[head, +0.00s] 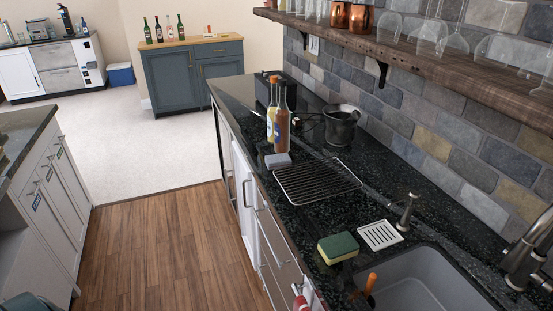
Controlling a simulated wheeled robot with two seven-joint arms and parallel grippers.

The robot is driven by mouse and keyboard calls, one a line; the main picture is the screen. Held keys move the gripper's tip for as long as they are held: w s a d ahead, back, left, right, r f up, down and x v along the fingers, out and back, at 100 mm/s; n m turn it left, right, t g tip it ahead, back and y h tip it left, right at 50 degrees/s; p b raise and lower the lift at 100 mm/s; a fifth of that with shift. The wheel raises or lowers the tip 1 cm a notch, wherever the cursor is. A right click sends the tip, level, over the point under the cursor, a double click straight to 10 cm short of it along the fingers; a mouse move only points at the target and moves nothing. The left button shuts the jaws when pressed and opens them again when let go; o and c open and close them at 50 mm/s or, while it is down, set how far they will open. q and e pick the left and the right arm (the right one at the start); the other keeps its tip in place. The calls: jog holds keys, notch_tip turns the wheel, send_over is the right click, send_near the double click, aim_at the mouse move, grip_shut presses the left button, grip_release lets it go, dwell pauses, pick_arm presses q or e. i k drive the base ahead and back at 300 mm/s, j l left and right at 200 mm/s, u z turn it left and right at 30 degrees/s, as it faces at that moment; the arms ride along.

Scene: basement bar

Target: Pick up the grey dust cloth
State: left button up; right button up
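A small light-grey folded item (278,161), which looks like the grey dust cloth, lies on the dark counter (400,190). Neither of my grippers shows in this view.
Beside it are a yellow-labelled bottle (271,112), a brown bottle (282,125), the wire rack (318,181) and a dark metal pot (341,125). A sponge (338,247) lies near the sink (425,283). A wooden shelf (450,62) overhangs the counter. Wooden floor (165,245) is clear.

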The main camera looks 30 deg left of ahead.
aim_at(281, 160)
jog(key=i+j, duration=0.2)
jog(key=j, duration=0.2)
jog(key=i+j, duration=0.2)
jog(key=j, duration=0.15)
jog(key=i+j, duration=0.2)
jog(key=j, duration=0.2)
jog(key=i+j, duration=0.15)
jog(key=j, duration=0.2)
jog(key=i+z, duration=0.05)
